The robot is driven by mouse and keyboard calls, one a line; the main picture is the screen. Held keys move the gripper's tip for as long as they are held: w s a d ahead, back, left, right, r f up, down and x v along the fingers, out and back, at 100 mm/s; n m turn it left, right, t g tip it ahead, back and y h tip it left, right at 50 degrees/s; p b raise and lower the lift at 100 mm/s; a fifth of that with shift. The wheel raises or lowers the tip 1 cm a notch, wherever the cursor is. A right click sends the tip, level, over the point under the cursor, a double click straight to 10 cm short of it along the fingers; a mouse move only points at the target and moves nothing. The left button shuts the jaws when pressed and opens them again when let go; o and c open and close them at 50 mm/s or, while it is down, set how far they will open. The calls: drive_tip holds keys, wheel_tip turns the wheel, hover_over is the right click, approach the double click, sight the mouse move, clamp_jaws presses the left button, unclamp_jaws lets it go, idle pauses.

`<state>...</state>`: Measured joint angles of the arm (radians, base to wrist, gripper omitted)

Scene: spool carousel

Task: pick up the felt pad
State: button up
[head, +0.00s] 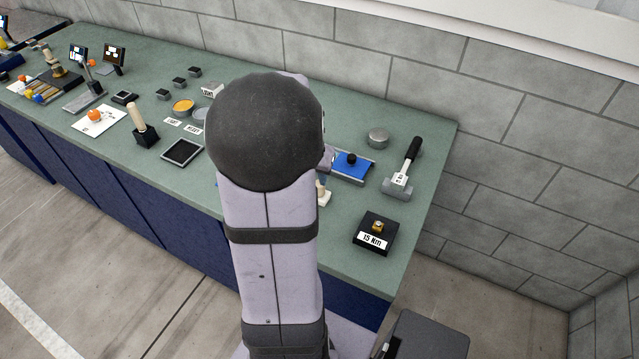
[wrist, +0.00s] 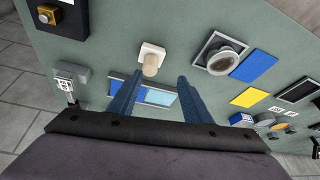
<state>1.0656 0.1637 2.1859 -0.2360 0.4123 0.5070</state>
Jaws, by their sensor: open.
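No piece is plainly marked as the felt pad, and I cannot tell for certain which it is. In the wrist view a flat blue square (wrist: 255,66) and a flat yellow square (wrist: 249,97) lie on the bench right of my gripper (wrist: 161,77). A white square block with a wooden knob (wrist: 150,58) stands just beyond the fingertips. My gripper is open, and nothing shows held between its fingers. A tray with blue and light-blue parts (wrist: 158,97) shows between and behind the fingers. In the head view my arm hides the gripper and the bench around it.
In the head view, the tray's blue piece with a black knob (head: 350,160), a hammer (head: 398,185), a grey round tin (head: 378,138) and a 15 Nm box (head: 374,234) stand right of my arm. In the wrist view a round cup (wrist: 222,60) sits on a framed tray.

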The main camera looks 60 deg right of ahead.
drive_tip(key=shift+s+d+f+p, duration=0.3)
drive_tip(key=shift+s+d+f, duration=0.4)
drive_tip(key=shift+f, duration=0.2)
drive_tip(key=shift+f, duration=0.1)
drive_tip(key=shift+p+x, duration=0.45)
drive_tip(key=shift+x, duration=2.05)
drive_tip(key=shift+s, duration=0.15)
drive_tip(key=shift+c, duration=0.7)
clamp_jaws()
